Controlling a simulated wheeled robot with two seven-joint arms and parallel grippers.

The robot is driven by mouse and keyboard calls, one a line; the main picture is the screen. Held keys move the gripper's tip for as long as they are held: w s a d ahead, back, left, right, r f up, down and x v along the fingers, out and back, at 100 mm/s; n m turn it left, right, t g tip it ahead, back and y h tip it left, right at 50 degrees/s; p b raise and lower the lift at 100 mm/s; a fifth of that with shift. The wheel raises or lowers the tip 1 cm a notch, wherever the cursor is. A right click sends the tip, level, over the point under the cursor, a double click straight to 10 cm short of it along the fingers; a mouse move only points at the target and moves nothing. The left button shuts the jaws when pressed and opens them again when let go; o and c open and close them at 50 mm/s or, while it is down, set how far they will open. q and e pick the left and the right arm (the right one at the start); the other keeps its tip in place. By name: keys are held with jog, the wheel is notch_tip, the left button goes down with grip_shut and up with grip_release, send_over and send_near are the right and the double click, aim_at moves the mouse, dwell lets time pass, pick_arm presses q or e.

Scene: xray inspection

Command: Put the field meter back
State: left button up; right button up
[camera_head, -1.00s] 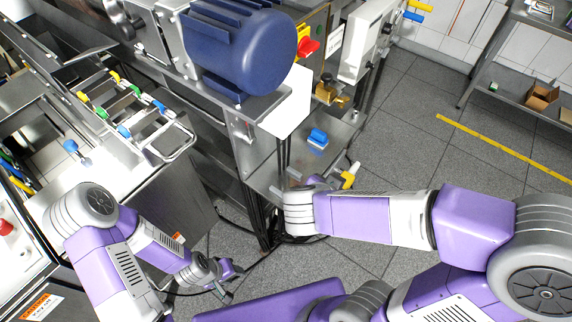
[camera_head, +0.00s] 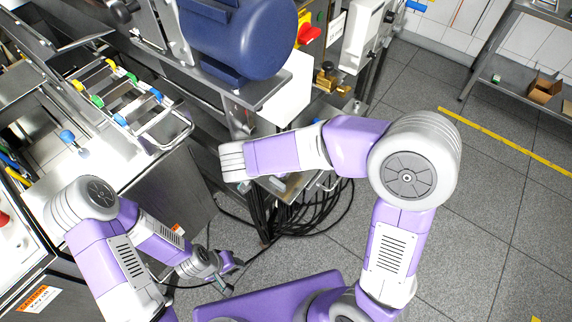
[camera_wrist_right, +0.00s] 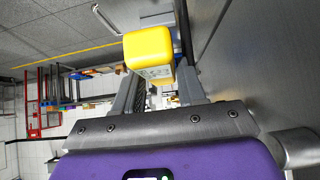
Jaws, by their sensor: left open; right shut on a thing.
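The field meter (camera_wrist_right: 148,48), a yellow rounded block with a grey marked lower face, is in the right wrist view. My right gripper (camera_wrist_right: 160,80) is shut on it, with a finger on each side. In the head view, the right hand and the meter are hidden beyond the pale wrist end of my right arm, which reaches left across the steel shelf. My left gripper (camera_head: 229,276) is open and empty, low over the floor. I cannot make out a resting place for the meter.
A steel shelf (camera_head: 275,188) under the blue motor (camera_head: 238,40) is mostly covered by my right arm. Black cables (camera_head: 315,215) hang below it. A rack with coloured clips (camera_head: 125,105) stands at left.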

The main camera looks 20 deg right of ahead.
notch_tip(320, 180, down, 5)
jog(key=b, duration=0.2)
jog(key=shift+r+b, duration=0.2)
jog(key=shift+b, duration=0.15)
jog(key=shift+w+a+f, duration=0.1)
jog(key=shift+w, duration=0.05)
jog(key=shift+r, duration=0.2)
jog(key=shift+f, duration=0.1)
jog(key=shift+f, duration=0.4)
jog(key=o, duration=1.1)
jog(key=shift+o, duration=0.2)
jog(key=shift+r, duration=0.1)
